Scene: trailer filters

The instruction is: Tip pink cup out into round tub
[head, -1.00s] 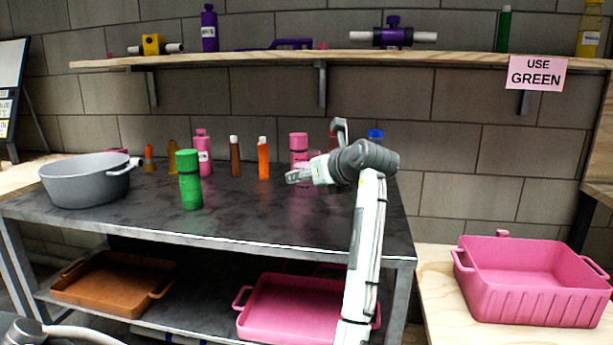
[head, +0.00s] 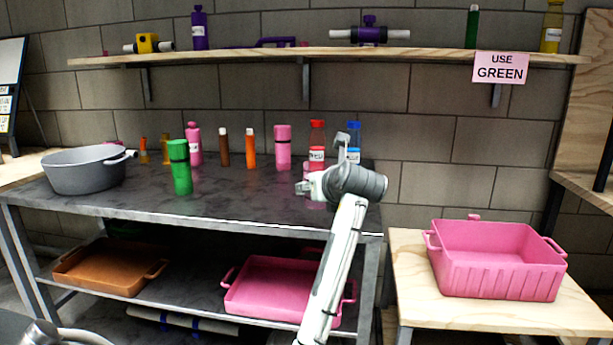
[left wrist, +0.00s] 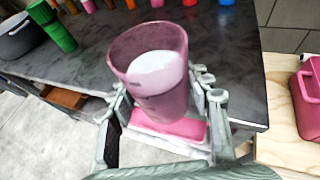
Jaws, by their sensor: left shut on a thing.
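A translucent pink cup (left wrist: 165,103) with white contents stands roughly upright in my left gripper (left wrist: 158,110), which is shut around it. In the head view my left gripper (head: 305,187) is over the right part of the dark table, and the cup is mostly hidden or too small to make out there. The grey round tub (head: 80,176) stands at the table's left end, well away from the cup. It also shows at the upper left of the left wrist view (left wrist: 18,42). My right gripper is not in view.
A green bottle (head: 181,170) stands between the tub and my left gripper. Several bottles line the table's back, including a pink one (head: 283,148). A pink rectangular tub (head: 495,268) stands on the wooden table at right. Orange (head: 105,272) and pink (head: 270,288) trays lie on the lower shelf.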

